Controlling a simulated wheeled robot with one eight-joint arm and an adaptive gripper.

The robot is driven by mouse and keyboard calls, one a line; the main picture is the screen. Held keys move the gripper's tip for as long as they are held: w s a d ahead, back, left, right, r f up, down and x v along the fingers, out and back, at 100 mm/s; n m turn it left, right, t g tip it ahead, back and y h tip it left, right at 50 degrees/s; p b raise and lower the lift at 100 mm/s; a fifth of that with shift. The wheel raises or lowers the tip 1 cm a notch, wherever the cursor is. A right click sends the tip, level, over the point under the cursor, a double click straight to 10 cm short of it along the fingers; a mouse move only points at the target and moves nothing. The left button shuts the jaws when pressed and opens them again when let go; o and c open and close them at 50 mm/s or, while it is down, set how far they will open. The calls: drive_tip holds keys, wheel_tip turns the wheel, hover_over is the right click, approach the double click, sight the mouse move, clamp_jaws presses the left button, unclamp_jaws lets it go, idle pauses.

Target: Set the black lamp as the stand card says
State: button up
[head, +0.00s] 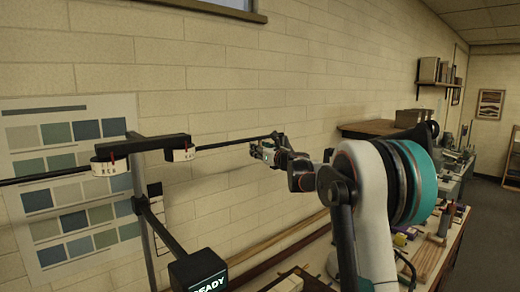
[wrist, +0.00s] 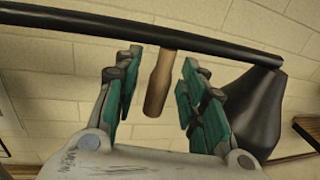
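The black lamp shows in the wrist view as a dark flared shade (wrist: 258,105) below a long black bar (wrist: 100,23). A short wooden handle (wrist: 158,82) hangs from the bar. My gripper (wrist: 160,60) is open, its teal-padded fingers on either side of the handle with a gap at each side. In the head view my gripper (head: 268,150) is at the right end of the black bar (head: 235,142); the shade and handle cannot be made out there. Two white dials with red marks, a left one (head: 110,165) and a right one (head: 180,154), sit under a black bracket (head: 150,143). No readable stand card shows.
A black box reading READY (head: 200,272) stands at the lower front beside a thin dark post (head: 147,245). A chart of colour swatches (head: 75,125) hangs on the block wall. A cluttered bench (head: 432,255) runs along the right, under my arm.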

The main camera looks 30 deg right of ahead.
drive_tip(key=shift+c, duration=0.3)
clamp_jaws()
drive_tip(key=shift+s+d+h, duration=0.1)
drive_tip(key=shift+s+h, duration=0.2)
drive_tip(key=shift+s, duration=0.2)
drive_tip(key=s+a+m+g+h+b, duration=0.1)
drive_tip(key=s+h, duration=0.4)
drive_tip(key=s, duration=0.7)
drive_tip(key=s+a+m+g+h+b, duration=0.2)
drive_tip(key=s+m+h, duration=0.3)
drive_tip(key=s, duration=0.7)
drive_tip(key=shift+a+m+b, duration=0.35)
drive_tip(key=shift+m+b, duration=0.25)
drive_tip(key=shift+m, duration=0.1)
drive_tip(key=shift+s, duration=0.1)
